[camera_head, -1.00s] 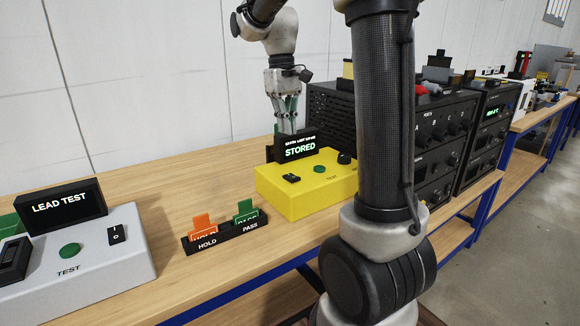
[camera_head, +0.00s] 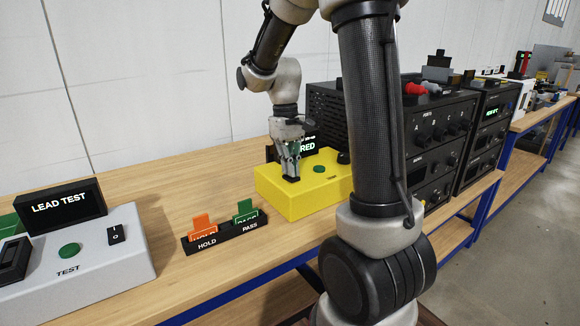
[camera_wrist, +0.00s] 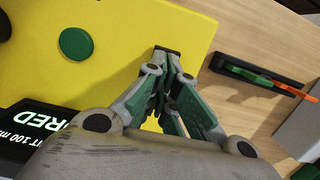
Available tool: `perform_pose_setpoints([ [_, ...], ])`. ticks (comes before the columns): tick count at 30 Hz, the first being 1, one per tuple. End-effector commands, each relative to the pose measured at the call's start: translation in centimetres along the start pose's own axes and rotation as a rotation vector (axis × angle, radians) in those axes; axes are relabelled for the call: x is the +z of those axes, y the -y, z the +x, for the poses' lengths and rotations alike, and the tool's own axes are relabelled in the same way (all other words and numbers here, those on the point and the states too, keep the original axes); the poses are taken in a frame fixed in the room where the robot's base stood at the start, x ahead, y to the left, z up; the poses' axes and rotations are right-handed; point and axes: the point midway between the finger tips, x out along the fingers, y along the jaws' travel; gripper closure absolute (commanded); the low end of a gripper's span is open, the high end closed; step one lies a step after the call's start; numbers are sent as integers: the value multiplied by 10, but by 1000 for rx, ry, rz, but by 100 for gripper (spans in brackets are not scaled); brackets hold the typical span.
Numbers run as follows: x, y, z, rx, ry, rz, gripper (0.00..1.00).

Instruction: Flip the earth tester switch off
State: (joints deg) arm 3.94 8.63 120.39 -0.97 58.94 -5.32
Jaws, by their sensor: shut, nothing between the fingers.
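The earth tester is a yellow box (camera_head: 318,199) on the wooden bench, with a green button (camera_head: 319,169), a dark knob (camera_head: 344,158) and a black display at its back, partly hidden by my gripper, reading "...RED". The yellow box also fills the left of the wrist view (camera_wrist: 120,25). My gripper (camera_head: 291,178) is shut and empty, pointing down at the box's left part, where the black switch was seen earlier. In the wrist view my fingertips (camera_wrist: 168,52) are together at a dark piece, likely the switch. Its position and any contact are hidden.
A black holder (camera_head: 226,240) with orange HOLD and green PASS tags stands left of the box. A grey LEAD TEST unit (camera_head: 90,255) is at the far left. Black rack units (camera_head: 435,130) stand to the right. Bare bench lies behind the holder.

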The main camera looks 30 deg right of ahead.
Motion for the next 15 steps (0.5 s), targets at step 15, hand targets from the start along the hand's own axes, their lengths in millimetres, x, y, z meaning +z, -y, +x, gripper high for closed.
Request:
perform_pose_setpoints([
  [15,8,1,11,-2,-210,0,100],
])
